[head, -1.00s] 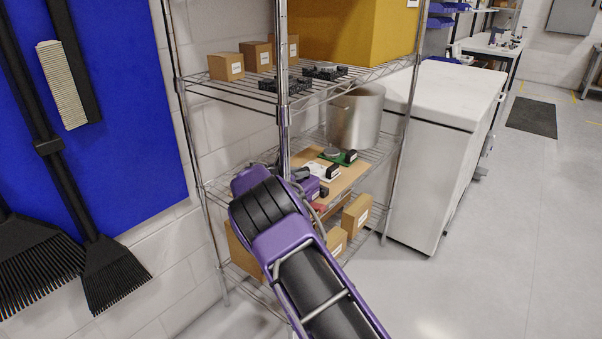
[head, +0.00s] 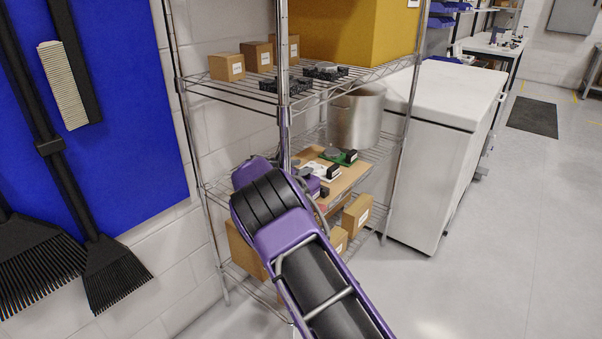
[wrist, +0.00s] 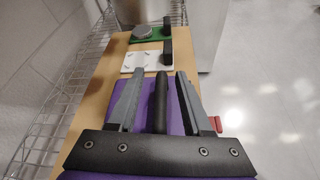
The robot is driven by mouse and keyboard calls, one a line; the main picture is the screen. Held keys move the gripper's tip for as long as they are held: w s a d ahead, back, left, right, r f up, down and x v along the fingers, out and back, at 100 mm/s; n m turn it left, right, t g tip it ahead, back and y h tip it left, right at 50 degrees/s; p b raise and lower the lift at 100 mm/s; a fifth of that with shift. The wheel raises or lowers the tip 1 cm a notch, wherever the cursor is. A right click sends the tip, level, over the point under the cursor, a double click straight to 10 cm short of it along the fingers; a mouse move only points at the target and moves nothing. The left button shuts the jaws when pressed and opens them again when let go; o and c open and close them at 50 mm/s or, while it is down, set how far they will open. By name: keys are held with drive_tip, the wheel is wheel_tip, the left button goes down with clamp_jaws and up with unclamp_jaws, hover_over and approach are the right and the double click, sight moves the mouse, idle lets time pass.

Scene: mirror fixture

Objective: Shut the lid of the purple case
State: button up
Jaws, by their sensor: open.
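The purple case (wrist: 146,92) lies under my gripper in the wrist view, on the wooden board. In the head view a small part of the purple case (head: 312,186) shows past my arm. My gripper (wrist: 158,76) is open, with its two grey fingers apart over the purple surface. A black bar (wrist: 160,98) stands between the fingers; I cannot tell whether they touch it. The near part of the case is hidden by my gripper's body. I cannot tell the lid's angle from these views.
On the same wooden board (wrist: 92,105) are a white fixture (wrist: 140,62) and a green one (wrist: 148,33), each with a black block. A steel pot (head: 356,118) stands behind them. Wire shelf posts and the upper shelf (head: 285,95) are close to my arm. A red piece (wrist: 216,124) lies right.

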wheel_tip(320, 180, up, 8)
drive_tip(key=shift+f+p, duration=0.25)
drive_tip(key=shift+p, duration=0.3)
